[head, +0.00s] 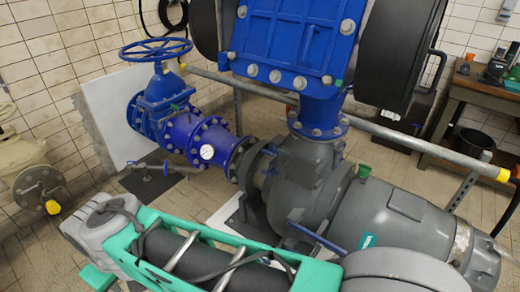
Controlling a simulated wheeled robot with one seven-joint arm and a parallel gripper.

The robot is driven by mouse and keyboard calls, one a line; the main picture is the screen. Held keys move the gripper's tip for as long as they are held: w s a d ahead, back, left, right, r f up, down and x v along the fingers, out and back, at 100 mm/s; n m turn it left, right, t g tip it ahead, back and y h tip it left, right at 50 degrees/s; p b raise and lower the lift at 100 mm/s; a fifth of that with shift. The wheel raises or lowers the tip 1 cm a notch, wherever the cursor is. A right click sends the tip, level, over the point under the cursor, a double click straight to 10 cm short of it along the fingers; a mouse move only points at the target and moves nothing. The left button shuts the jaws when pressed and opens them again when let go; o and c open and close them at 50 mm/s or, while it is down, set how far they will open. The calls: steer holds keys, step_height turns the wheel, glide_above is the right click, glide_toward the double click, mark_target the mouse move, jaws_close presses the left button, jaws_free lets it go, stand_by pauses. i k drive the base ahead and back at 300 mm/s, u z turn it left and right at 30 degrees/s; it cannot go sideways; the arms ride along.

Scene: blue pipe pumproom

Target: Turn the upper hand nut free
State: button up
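I cannot pick out the upper hand nut with certainty. The blue pipework has bolted flanges, and a bolted blue cover (300,40) stands upright above the grey pump housing (300,185). Bolt heads show along the cover's lower edge and right side. A small green cap-like piece (363,170) sits on top of the pump's right part. A small blue handle (165,168) stands on a thin pipe at the left. My gripper is not in view.
A blue handwheel valve (156,50) and a white-faced gauge (207,152) are at the left. A rail with a yellow end (502,174) crosses behind the pump. A green frame with a black cylinder (200,258) fills the lower foreground. A wooden bench (485,95) stands at the right.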

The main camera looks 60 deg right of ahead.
mark_target(271, 151)
steer(key=z, duration=0.7)
steer(key=i, duration=0.95)
steer(key=z, duration=0.85)
